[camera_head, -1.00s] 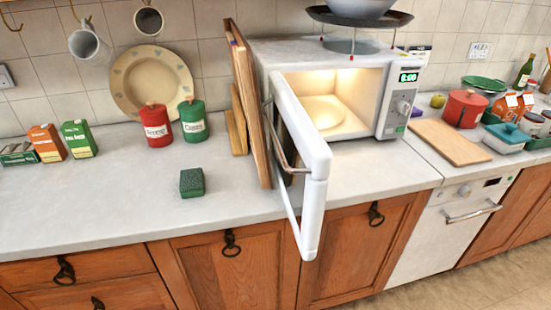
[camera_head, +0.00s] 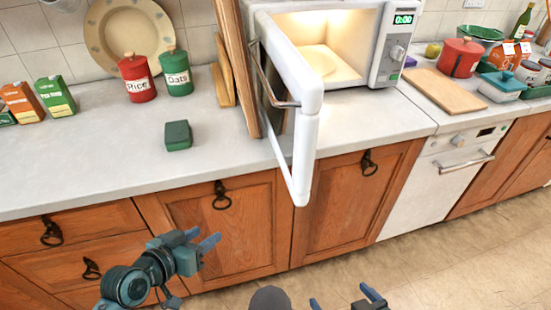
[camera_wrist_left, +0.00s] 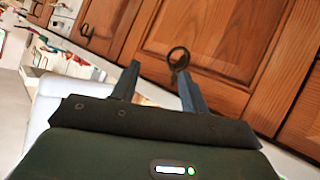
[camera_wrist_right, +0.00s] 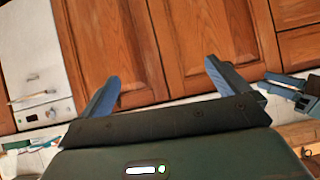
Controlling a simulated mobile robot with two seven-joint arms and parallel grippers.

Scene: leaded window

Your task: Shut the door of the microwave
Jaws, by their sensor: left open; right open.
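The white microwave (camera_head: 388,50) stands on the counter at upper middle in the head view, its lit interior exposed. Its door (camera_head: 305,115) is wide open, swung out towards me past the counter's front edge. A metal handle bar (camera_head: 272,85) runs along the door's left side. My left gripper (camera_head: 201,238) is open and empty, low in front of the cabinets, left of the door and apart from it. It also shows in the left wrist view (camera_wrist_left: 159,72). My right gripper (camera_head: 343,298) is open and empty at the bottom edge, also seen in the right wrist view (camera_wrist_right: 162,72).
Wooden boards (camera_head: 236,65) stand upright close to the door's left side. A green sponge (camera_head: 178,135), a red canister (camera_head: 137,78) and a green canister (camera_head: 176,73) are further left. A flat wooden board (camera_head: 443,90) lies right of the microwave. The floor (camera_head: 450,265) before the cabinets is clear.

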